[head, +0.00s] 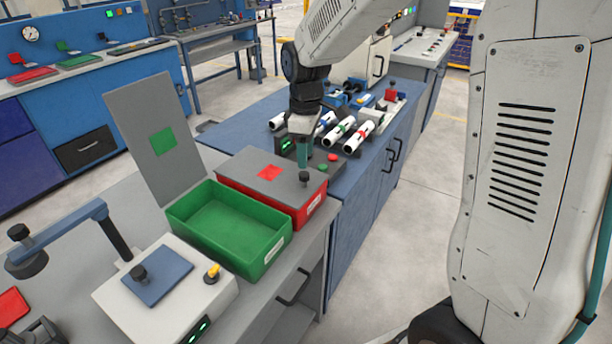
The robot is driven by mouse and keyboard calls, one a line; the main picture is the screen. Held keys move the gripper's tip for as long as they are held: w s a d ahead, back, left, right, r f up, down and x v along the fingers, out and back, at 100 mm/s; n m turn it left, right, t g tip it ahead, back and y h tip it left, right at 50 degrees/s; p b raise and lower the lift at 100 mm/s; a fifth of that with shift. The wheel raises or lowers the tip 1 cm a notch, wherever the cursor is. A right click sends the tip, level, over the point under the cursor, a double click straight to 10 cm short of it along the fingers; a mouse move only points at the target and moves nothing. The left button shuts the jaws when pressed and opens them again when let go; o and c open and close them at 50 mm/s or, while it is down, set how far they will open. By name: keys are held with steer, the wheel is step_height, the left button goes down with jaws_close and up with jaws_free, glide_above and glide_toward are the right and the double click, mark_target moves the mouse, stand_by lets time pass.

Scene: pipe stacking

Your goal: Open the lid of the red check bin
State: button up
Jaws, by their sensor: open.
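The red check bin (308,209) stands on the grey bench, with its grey lid (248,171) lying flat and shut on top. The lid carries a red square (269,172) and a dark knob (304,178) near its right end. My gripper (299,158) is open and points down over the back right part of the lid, just behind the knob in the picture. Its fingers look empty. I cannot tell whether they touch the lid.
An open green bin (215,240) stands in front, its lid (160,140) tilted up. White pipes (358,135) lie on the blue bench behind. Red and green buttons (328,162) are right of my gripper. A white device (165,295) with a blue plate stands front left.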

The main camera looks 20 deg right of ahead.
mark_target(305, 174)
step_height(305, 174, down, 8)
steer(key=shift+w+r, duration=0.1)
stand_by(0.4)
jaws_close()
